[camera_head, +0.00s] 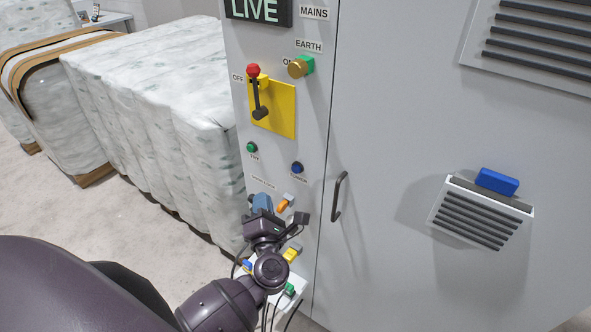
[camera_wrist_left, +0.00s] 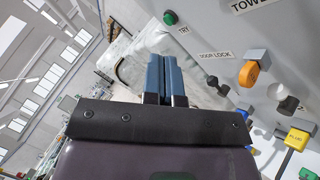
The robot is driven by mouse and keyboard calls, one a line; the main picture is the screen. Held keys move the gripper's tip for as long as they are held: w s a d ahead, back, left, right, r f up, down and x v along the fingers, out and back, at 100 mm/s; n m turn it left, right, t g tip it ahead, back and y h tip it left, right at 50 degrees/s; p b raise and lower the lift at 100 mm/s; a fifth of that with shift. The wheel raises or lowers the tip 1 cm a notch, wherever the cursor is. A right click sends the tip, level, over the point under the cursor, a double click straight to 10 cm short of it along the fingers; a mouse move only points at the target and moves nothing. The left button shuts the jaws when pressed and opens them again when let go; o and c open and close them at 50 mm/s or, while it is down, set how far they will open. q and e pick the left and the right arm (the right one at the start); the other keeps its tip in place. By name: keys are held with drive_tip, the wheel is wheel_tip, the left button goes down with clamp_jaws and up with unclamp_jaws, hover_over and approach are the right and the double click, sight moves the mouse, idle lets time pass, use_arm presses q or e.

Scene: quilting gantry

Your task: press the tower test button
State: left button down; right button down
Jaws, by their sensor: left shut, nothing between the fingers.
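A blue round button (camera_head: 297,168) is on the grey cabinet's control strip; its small label seems to read TOWER. In the left wrist view only part of a TOWER label (camera_wrist_left: 251,5) shows at the top right, and the blue button is out of frame. A green button (camera_head: 252,147) marked TRY is up and left of it and also shows in the wrist view (camera_wrist_left: 170,18). My left gripper (camera_head: 261,202) is shut and empty, below and left of the blue button. Its blue fingers (camera_wrist_left: 165,75) lie together, apart from both buttons. My right gripper is not in view.
An orange knob (camera_head: 283,206) by the DOOR LOCK label is just right of my gripper, with a yellow part (camera_head: 291,254) below. A red-knobbed lever on a yellow plate (camera_head: 287,108) is above. A door handle (camera_head: 338,197) stands out rightward. Wrapped bales (camera_head: 150,85) stand left.

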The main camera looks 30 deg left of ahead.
sight(296, 169)
use_arm(q)
drive_tip(key=w+b, duration=0.2)
drive_tip(key=w, duration=0.7)
drive_tip(key=shift+d, duration=0.35)
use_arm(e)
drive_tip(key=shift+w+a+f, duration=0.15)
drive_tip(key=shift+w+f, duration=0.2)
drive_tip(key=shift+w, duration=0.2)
use_arm(q)
drive_tip(key=shift+s, duration=0.1)
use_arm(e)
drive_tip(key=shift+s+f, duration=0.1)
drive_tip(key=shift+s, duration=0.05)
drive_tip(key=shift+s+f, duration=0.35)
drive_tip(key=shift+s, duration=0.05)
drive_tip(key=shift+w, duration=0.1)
